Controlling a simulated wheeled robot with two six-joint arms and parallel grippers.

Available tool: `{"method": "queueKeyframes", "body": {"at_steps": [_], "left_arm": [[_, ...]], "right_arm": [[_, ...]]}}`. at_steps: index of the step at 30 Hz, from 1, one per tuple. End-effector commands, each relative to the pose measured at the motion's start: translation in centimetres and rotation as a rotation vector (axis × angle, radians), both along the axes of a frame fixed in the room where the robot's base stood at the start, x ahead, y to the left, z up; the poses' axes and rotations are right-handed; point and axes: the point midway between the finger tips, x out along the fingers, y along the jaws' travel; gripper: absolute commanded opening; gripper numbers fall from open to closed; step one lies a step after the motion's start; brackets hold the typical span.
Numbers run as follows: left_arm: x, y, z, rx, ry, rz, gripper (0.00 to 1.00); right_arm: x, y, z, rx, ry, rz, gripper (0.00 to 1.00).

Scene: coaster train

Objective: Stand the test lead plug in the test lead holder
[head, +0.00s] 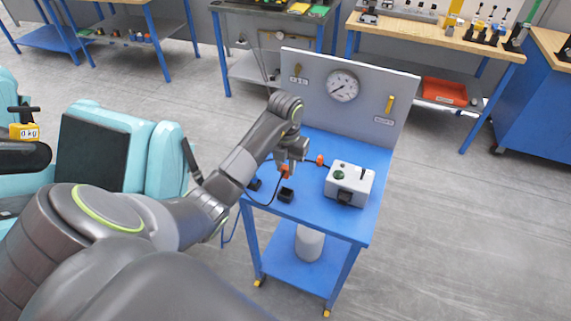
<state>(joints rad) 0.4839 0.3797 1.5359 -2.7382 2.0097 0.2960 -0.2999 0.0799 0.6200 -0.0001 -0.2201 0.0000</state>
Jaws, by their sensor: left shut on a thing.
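My left gripper (287,165) is above the left part of a blue table and is shut on the orange test lead plug (286,173). A thin dark cable loops from the plug down toward the tabletop. A small black block with a dark opening, which looks like the test lead holder (287,195), stands on the table just below the plug. The plug is apart from it. Another small black block (256,184) stands to its left, partly hidden by my arm. I cannot see my right gripper.
A grey box (349,184) with a green button stands on the right of the blue table (325,220). An orange plug (320,160) is beside it. A grey panel (352,105) with a dial rises along the back. Teal seats (155,160) stand at left.

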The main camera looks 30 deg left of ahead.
Motion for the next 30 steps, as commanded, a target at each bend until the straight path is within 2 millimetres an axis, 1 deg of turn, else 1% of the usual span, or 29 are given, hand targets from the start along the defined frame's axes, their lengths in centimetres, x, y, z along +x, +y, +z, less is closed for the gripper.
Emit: {"method": "queueKeyframes", "body": {"at_steps": [15,18,22,30], "left_arm": [[0.0,0.0,-4.7,0.000,0.001,0.000,0.00],[0.0,0.0,-5.3,0.000,0.001,0.000,0.00],[0.0,0.0,-5.7,0.000,0.000,0.000,0.00],[0.0,0.0,-5.7,0.000,0.000,0.000,0.00]], "right_arm": [[-0.1,0.0,-4.0,0.000,0.001,0.000,0.00],[-0.1,0.0,-4.5,0.000,0.001,0.000,0.00],[0.0,0.0,-4.8,0.000,0.000,0.000,0.00],[0.0,0.0,-4.8,0.000,0.000,0.000,0.00]]}}
